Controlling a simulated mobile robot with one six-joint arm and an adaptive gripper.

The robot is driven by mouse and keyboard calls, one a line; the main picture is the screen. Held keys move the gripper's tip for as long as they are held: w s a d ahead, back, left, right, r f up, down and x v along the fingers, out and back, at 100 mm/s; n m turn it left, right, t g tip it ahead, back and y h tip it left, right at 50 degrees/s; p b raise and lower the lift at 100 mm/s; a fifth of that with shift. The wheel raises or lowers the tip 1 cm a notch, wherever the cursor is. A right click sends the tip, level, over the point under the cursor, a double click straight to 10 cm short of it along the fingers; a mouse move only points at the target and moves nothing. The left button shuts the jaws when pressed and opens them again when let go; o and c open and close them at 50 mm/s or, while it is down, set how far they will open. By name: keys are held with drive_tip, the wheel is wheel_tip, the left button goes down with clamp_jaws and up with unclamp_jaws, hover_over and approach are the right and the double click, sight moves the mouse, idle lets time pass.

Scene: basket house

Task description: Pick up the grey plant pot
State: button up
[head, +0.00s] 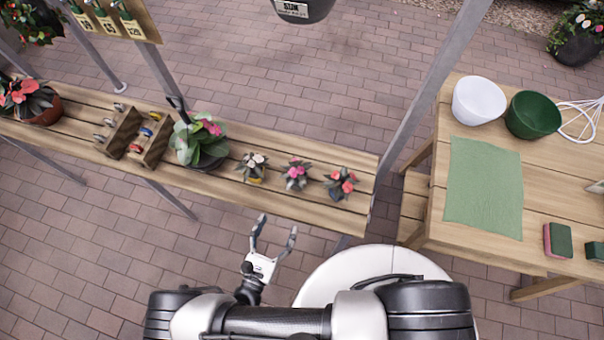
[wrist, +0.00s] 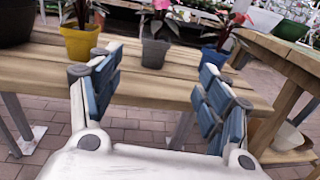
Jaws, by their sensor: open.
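The grey plant pot (wrist: 155,53) stands upright on the wooden bench, in the middle of the wrist view, between a yellow pot (wrist: 81,43) and a blue pot (wrist: 213,59). In the head view its plant (head: 296,174) with pink flowers is the middle one of three small plants; the pot itself is mostly hidden by leaves. My gripper (head: 277,226) is open and empty, in front of the bench's near edge. In the wrist view the grey pot shows beyond and between the two spread fingers, apart from them.
A larger dark pot with a leafy plant (head: 201,143) and a wooden box (head: 122,131) stand further left on the bench (head: 230,200). A metal post (head: 420,105) rises at its right end. A table (head: 425,225) at right holds two bowls and a green cloth (head: 483,187).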

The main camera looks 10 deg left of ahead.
sight(294, 186)
drive_tip(key=shift+n, duration=0.3)
drive_tip(key=w, duration=0.5)
drive_tip(key=w+d+b, duration=0.1)
drive_tip(key=w, duration=0.5)
drive_tip(key=w+d, duration=0.1)
drive_tip(key=w, duration=0.5)
drive_tip(key=shift+d+f+b, duration=0.2)
drive_tip(key=shift+f+b, duration=0.15)
drive_tip(key=shift+c, duration=0.2)
drive_tip(key=c, duration=1.1)
drive_tip(key=shift+r, duration=0.1)
drive_tip(key=shift+c, duration=0.2)
